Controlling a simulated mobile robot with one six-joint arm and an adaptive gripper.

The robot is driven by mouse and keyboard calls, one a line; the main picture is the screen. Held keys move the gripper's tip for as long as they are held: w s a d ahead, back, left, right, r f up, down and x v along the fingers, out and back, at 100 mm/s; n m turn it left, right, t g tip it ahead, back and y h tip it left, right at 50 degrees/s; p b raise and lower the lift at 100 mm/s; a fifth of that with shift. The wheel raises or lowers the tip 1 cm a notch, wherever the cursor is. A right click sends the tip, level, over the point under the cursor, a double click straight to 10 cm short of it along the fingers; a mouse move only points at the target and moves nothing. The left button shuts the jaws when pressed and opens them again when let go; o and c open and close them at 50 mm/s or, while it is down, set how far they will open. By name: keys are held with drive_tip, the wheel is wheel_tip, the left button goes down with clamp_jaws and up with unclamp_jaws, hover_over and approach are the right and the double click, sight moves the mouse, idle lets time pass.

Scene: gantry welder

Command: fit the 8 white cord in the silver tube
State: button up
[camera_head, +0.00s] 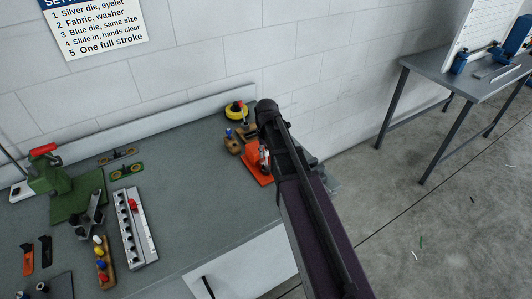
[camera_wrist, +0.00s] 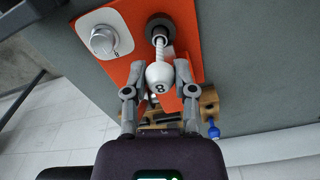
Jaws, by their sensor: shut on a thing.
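A white ball marked 8 (camera_wrist: 158,76) sits between the fingers of my gripper (camera_wrist: 160,70), which is shut on it. A pale ridged cord (camera_wrist: 160,43) runs from the ball toward a dark round-rimmed socket (camera_wrist: 159,23) on an orange plate (camera_wrist: 128,70). The cord's far end meets the socket's opening in the picture; I cannot tell how deep it sits. In the head view my arm covers part of the orange fixture (camera_head: 254,165), and the cord is hidden.
A brown block with a blue-topped piece (camera_head: 232,142) and a yellow roll (camera_head: 236,111) are close by. A silver rack (camera_head: 138,230) and green press (camera_head: 60,185) stand left. Bench between is clear.

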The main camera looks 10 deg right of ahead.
drive_tip(key=shift+f+b, duration=1.25)
drive_tip(key=shift+f, duration=0.1)
idle(0.3)
drive_tip(key=o, duration=0.8)
drive_tip(key=shift+o, duration=0.2)
drive_tip(key=shift+m, duration=0.3)
drive_tip(key=s, duration=1.6)
drive_tip(key=shift+a, duration=0.15)
